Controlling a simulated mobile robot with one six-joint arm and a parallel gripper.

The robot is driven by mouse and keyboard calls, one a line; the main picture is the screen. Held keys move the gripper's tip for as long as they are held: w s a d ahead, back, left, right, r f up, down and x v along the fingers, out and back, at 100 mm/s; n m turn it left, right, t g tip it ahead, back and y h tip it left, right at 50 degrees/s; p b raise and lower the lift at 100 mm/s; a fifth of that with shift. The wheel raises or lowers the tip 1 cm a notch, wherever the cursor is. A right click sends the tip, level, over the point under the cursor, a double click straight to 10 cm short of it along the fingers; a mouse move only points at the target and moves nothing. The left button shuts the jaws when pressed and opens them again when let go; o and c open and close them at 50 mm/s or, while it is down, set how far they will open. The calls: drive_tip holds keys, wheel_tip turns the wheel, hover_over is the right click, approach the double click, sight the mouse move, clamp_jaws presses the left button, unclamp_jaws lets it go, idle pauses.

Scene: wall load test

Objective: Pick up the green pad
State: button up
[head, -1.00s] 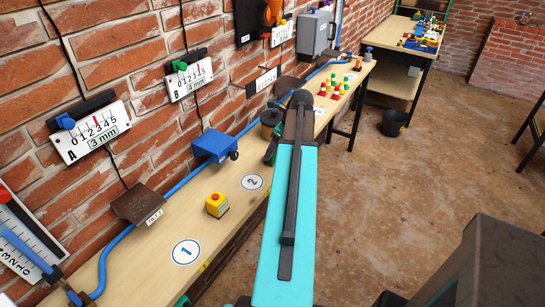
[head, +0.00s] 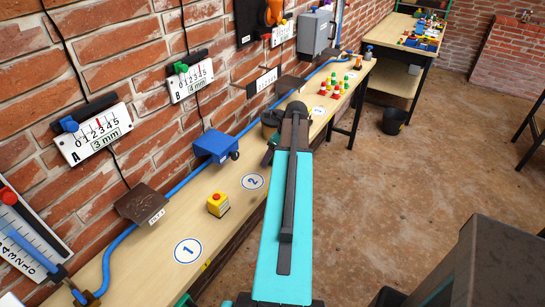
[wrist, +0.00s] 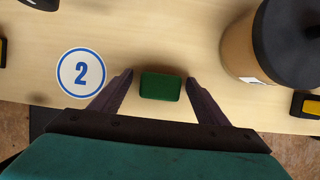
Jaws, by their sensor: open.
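The green pad (wrist: 160,86) is a small dark green block in the wrist view, on the light wooden bench near its front edge. My gripper (wrist: 159,83) is open, with one dark finger on each side of the pad and a gap to each. The height of the fingers above the bench is hard to judge. In the head view my turquoise arm reaches along the bench, and the pad is hidden there.
A round "2" marker (wrist: 82,73) lies left of the pad. A tan canister with a dark lid (wrist: 285,50) stands close on the right.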

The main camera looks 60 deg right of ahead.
drive_tip(key=c, duration=1.2)
drive_tip(key=shift+r, duration=0.15)
drive_tip(key=shift+r+b, duration=0.85)
drive_tip(key=shift+r, duration=0.75)
drive_tip(key=s+a+b, duration=0.1)
drive_tip(key=s+a, duration=0.1)
drive_tip(key=s, duration=0.3)
drive_tip(key=s+a+r+b, duration=0.1)
drive_tip(key=s+a, duration=0.1)
drive_tip(key=s, duration=0.2)
drive_tip(key=s+a+b, duration=0.1)
drive_tip(key=s+a, duration=0.1)
drive_tip(key=s, duration=0.3)
drive_tip(key=shift+s+a+r+b, duration=0.15)
drive_tip(key=shift+s+r+b, duration=0.1)
drive_tip(key=shift+s+b, duration=0.1)
drive_tip(key=o, duration=0.5)
drive_tip(key=c, duration=0.3)
